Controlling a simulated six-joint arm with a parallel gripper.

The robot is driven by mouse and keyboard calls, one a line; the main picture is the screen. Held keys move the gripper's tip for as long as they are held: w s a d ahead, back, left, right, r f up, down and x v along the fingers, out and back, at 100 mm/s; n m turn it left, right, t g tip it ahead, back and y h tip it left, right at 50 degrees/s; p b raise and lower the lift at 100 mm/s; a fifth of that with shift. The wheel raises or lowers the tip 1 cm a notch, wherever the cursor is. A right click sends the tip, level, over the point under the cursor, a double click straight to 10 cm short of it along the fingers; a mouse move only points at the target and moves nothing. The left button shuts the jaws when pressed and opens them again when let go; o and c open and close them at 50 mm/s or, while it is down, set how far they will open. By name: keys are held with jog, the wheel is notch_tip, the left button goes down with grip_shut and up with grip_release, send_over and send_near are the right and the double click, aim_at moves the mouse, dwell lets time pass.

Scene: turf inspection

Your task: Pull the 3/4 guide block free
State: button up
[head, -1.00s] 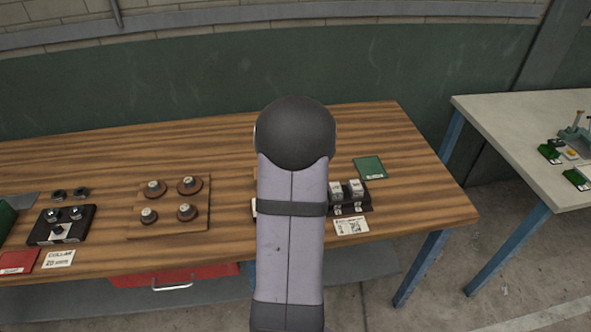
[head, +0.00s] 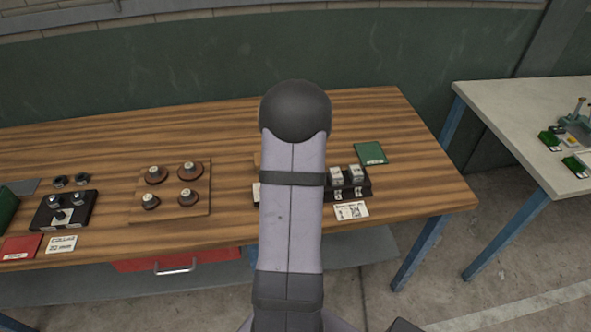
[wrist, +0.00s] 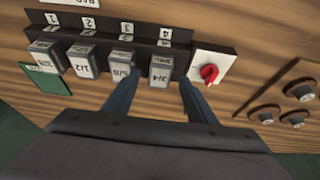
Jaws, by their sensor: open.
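The 3/4 guide block (wrist: 161,64) is a grey block at the right end of a row in a black rack (wrist: 120,27) in the wrist view. It appears seated in the rack. My gripper (wrist: 153,82) is open, with one blue finger on each side of this block. I cannot tell whether either finger touches it. The left finger lies between it and the 5/8 block (wrist: 119,58). In the head view my arm hides this block and the gripper; the right part of the rack (head: 368,185) shows.
The 1/2 block (wrist: 82,60) and another block (wrist: 46,55) stand farther left. A white plate with a red knob (wrist: 209,73) sits close right of the rack. A green pad (head: 370,153) lies behind the rack, and a board with several knobs (head: 166,213) lies left.

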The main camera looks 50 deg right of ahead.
jog(key=shift+p+x, duration=0.3)
jog(key=shift+x, duration=1.6)
jog(key=c, duration=1.2)
